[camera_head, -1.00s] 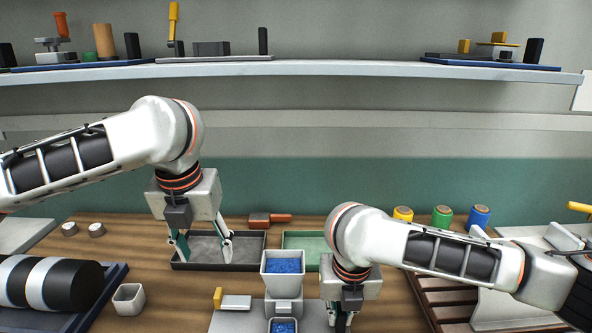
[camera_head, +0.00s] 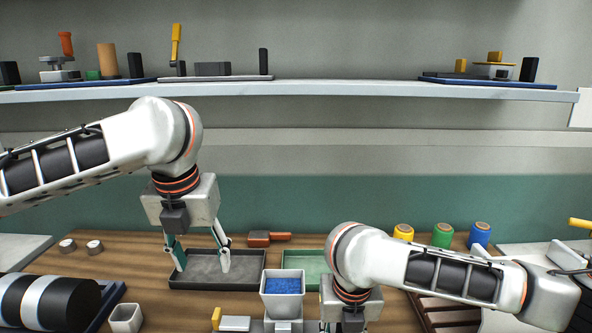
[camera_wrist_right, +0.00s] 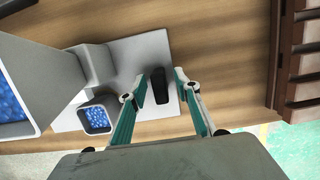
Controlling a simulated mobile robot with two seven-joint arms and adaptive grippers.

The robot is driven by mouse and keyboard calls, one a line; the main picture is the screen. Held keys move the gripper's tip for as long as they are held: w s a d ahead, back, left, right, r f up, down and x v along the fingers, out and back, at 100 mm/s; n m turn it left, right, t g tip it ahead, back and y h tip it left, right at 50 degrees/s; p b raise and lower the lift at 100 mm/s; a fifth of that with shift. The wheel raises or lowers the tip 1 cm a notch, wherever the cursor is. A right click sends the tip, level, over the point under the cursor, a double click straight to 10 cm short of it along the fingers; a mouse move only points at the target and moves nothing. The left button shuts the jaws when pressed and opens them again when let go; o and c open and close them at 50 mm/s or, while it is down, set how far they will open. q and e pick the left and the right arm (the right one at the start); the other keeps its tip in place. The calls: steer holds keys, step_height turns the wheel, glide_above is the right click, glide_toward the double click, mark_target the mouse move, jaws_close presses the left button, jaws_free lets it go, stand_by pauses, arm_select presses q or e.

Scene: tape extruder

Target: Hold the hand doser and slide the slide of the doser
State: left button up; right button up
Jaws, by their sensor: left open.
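The hand doser is a white hopper (camera_head: 283,283) filled with blue pellets, standing at the bottom middle of the head view. Its left side has a light slide-like bar (camera_head: 236,323) with a yellow end (camera_head: 216,318). In the right wrist view the hopper (camera_wrist_right: 35,85), a small cup of blue pellets (camera_wrist_right: 97,117) and the pale base plate (camera_wrist_right: 128,62) show. My right gripper (camera_wrist_right: 159,79) is open, its fingers on either side of a black upright grip (camera_wrist_right: 160,86), with gaps visible. My left gripper (camera_head: 203,268) is open and empty over the dark tray.
The dark tray (camera_head: 256,284) and a green tray (camera_head: 293,258) lie behind the doser. A white cup (camera_head: 126,318) and black-and-white roller (camera_head: 48,300) are at left. Colored spools (camera_head: 442,235) and a brown slatted rack (camera_head: 440,312) are at right.

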steer(key=shift+r, duration=0.1)
arm_select(q)
step_height(320, 180, up, 18)
steer(key=s+t+p, duration=0.1)
steer(key=s+p, duration=0.1)
steer(key=p, duration=0.8)
steer(key=shift+t, duration=0.3)
arm_select(e)
steer(key=w+v, duration=0.1)
steer(key=v, duration=1.8)
steer(key=shift+r, duration=0.45)
arm_select(q)
steer(key=shift+f, duration=0.15)
arm_select(e)
steer(key=shift+w, duration=0.15)
